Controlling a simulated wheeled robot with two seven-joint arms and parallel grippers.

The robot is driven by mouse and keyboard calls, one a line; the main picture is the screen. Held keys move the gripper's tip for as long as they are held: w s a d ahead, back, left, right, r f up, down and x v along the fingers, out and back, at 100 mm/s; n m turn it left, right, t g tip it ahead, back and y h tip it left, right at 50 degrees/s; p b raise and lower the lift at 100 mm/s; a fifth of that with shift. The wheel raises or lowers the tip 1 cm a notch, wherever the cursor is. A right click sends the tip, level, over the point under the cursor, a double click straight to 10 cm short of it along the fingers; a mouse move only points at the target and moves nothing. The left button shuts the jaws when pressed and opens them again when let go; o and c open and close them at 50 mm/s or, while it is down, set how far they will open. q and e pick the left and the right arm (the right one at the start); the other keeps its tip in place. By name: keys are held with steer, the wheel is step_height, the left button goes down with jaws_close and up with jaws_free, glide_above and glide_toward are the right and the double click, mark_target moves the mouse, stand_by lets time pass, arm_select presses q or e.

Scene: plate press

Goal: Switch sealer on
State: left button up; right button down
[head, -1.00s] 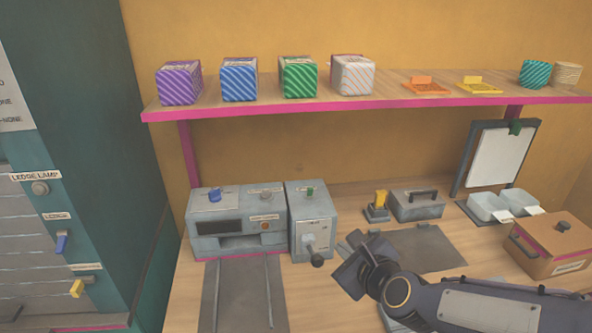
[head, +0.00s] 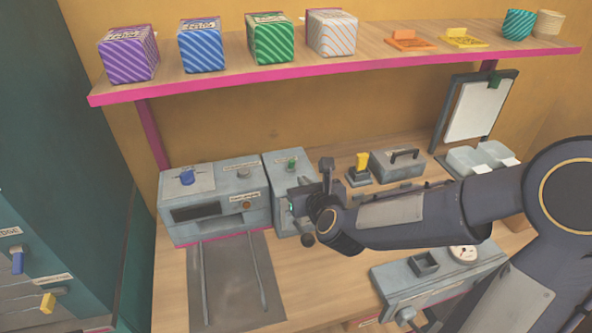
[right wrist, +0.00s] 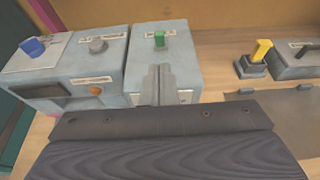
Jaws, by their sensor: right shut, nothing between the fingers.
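My right gripper (head: 298,205) is shut and empty. In the right wrist view its closed fingers (right wrist: 158,72) point at the grey box with a green switch (right wrist: 159,38); I cannot tell whether they touch it. That box (head: 275,163) also has a lever with a dark ball knob, partly behind my gripper. To its left is a wider grey machine (head: 225,212) with a blue knob (head: 187,177), a grey button (head: 243,173), a slot and an orange button. Labels are too small to read, so I cannot tell which is the sealer. My left gripper is out of view.
A yellow switch (head: 362,162) and a grey lidded case (head: 397,163) stand right of the green-switch box. A grey device with a dial (head: 464,253) lies below my forearm. A dark railed mat (head: 235,290) is in front of the wide machine. A shelf (head: 365,65) overhangs the back.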

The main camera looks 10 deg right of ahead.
mark_target(292, 166)
steer(key=p+x, duration=0.1)
steer(key=x, duration=0.6)
steer(key=shift+w+f+p, duration=0.1)
steer(key=shift+w+p, duration=0.25)
steer(key=shift+p, duration=0.05)
